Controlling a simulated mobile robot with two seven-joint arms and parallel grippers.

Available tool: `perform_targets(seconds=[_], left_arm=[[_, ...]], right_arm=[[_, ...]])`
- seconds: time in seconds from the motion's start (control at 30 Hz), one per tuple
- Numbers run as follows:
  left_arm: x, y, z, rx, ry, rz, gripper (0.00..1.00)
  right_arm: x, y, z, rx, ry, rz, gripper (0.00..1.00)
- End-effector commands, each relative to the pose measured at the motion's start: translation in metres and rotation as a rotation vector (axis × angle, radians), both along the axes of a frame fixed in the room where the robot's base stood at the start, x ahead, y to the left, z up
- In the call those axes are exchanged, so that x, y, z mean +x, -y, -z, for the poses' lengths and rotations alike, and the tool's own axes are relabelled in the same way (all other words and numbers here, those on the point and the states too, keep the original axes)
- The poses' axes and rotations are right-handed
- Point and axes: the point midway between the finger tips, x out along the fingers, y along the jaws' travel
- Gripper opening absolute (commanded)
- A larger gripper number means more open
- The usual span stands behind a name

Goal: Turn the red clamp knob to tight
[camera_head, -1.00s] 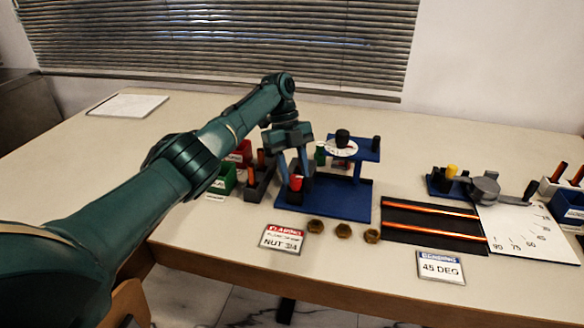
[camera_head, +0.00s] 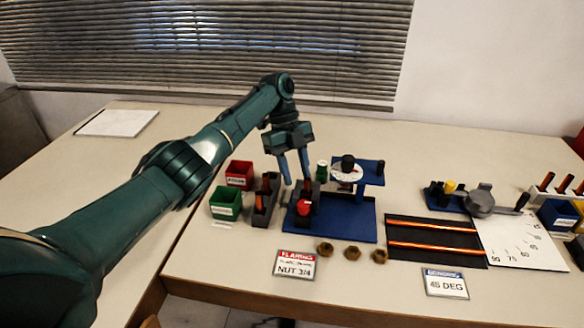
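The red clamp knob (camera_head: 304,208) sits at the front of a dark clamp block at the left end of the blue rig base (camera_head: 350,225). My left gripper (camera_head: 297,181) points down just above and behind the knob in the picture. Its two blue-grey fingers are apart with nothing seen held between them, and they look clear of the knob. I cannot tell from this view whether the knob is loose or tight. My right gripper is not in view.
A green bin (camera_head: 226,204) and a red bin (camera_head: 239,174) stand left of the rig. Several brass nuts (camera_head: 352,253) and a flaring card (camera_head: 295,264) lie in front. Copper tubes (camera_head: 430,246) lie on a black mat at right.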

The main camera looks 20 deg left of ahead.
Motion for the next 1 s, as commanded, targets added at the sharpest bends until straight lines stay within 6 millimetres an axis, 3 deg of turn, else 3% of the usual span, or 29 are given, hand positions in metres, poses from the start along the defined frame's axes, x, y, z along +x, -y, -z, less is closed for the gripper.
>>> perform_targets(seconds=[0.37, 0.53, 0.73, 0.87, 1.0], left_arm=[[0.0, 0.001, -0.004, 0.014, 0.006, -0.003, 0.38], [0.001, 0.006, -0.035, 0.151, 0.068, -0.048, 0.38], [-0.011, 0.022, -0.058, 0.308, 0.154, -0.111, 0.38], [-0.018, 0.029, -0.06, 0.345, 0.18, -0.132, 0.38], [-0.019, 0.03, -0.048, 0.351, 0.18, -0.138, 0.38]], right_arm=[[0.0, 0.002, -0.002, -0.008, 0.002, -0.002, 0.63], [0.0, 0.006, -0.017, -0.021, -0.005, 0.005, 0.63], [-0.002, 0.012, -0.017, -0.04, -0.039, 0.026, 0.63], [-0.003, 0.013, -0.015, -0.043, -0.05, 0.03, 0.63], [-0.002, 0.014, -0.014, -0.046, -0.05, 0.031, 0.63]])
